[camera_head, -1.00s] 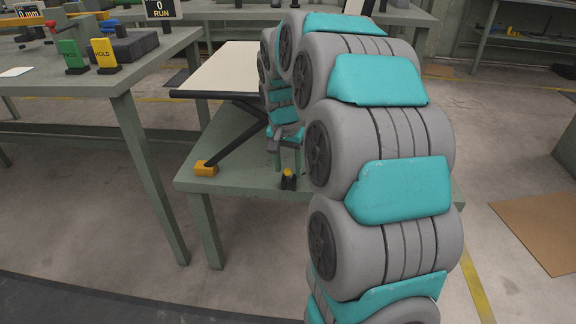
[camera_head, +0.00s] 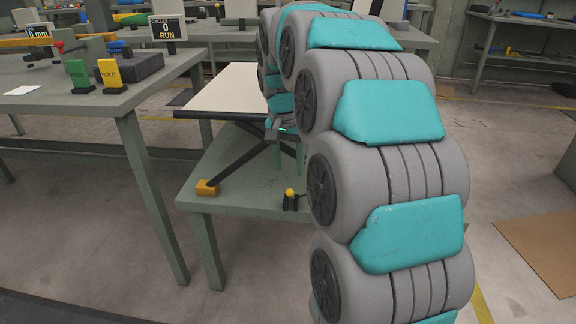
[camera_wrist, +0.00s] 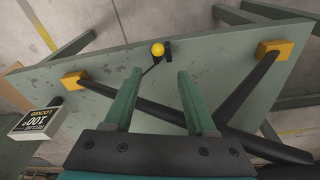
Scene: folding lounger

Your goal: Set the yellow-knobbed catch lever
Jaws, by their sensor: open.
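The catch lever's yellow knob (camera_head: 290,192) sits on a small black base near the front edge of the green table, in the head view. In the wrist view the yellow knob (camera_wrist: 157,49) is at the upper middle, ahead of my fingertips, with a dark lever part beneath it. My gripper (camera_wrist: 155,85) is open, with its two green fingers apart and nothing between them. The knob lies beyond the fingertips, and no contact shows. In the head view my arm hides much of the lounger and most of my gripper (camera_head: 286,150).
The lounger's pale panel (camera_head: 225,90) rests on dark legs with orange feet (camera_head: 207,187). A dark leg (camera_wrist: 140,107) crosses behind my fingers in the wrist view. A small display (camera_wrist: 38,121) stands at left. Another table (camera_head: 60,100) holds green and yellow tags.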

